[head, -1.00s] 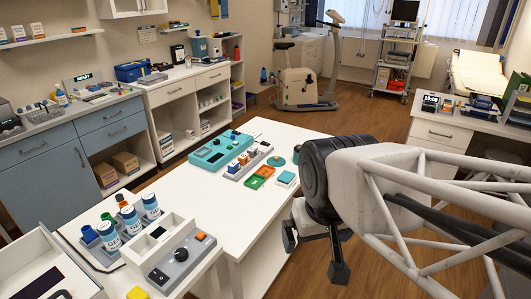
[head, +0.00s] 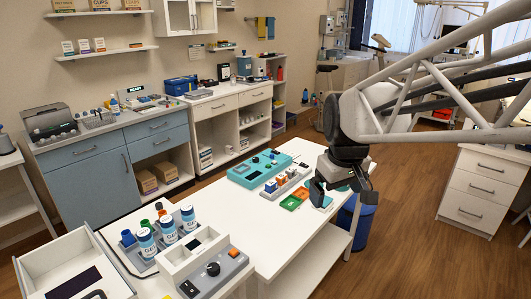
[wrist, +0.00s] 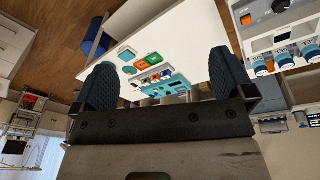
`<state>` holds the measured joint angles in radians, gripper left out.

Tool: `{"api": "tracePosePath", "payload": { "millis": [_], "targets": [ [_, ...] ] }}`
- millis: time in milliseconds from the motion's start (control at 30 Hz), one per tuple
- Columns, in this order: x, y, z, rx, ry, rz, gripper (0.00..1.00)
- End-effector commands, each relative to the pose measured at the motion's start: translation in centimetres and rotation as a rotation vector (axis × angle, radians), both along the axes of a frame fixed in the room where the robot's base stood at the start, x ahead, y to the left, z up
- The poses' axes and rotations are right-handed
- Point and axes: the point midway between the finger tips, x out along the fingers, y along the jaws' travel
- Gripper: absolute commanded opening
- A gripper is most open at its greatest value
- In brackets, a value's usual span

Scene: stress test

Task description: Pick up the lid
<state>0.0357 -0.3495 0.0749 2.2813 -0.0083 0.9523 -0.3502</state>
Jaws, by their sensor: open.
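My gripper (head: 341,190) hangs open above the right side of the white table, with nothing visible between its jaws. In the wrist view its two dark ribbed fingers (wrist: 164,66) stand wide apart. No piece is clearly marked as the lid; a small round teal piece (wrist: 129,70) on the table may be it. A larger teal piece (wrist: 127,54) with a pale top lies beside it. Both show near the left finger in the wrist view. In the head view my gripper hides the round piece, and I cannot judge the height between them.
Orange and green trays (head: 290,203), a grey rack with coloured blocks (head: 284,182) and a teal panel (head: 255,168) lie left of my gripper. Capped white bottles (head: 168,230) and a grey control box (head: 213,268) stand at the front. A blue bin (head: 358,222) stands beyond the table's right edge.

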Motion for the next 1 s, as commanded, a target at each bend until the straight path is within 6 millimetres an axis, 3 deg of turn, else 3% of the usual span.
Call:
{"api": "tracePosePath", "payload": {
  "millis": [533,1000],
  "targets": [
    [13.1,-1.6,-0.1,-0.041,0.042,0.248,1.00],
    [24.2,-3.5,-2.5,-0.067,0.076,0.464,1.00]
  ]
}}
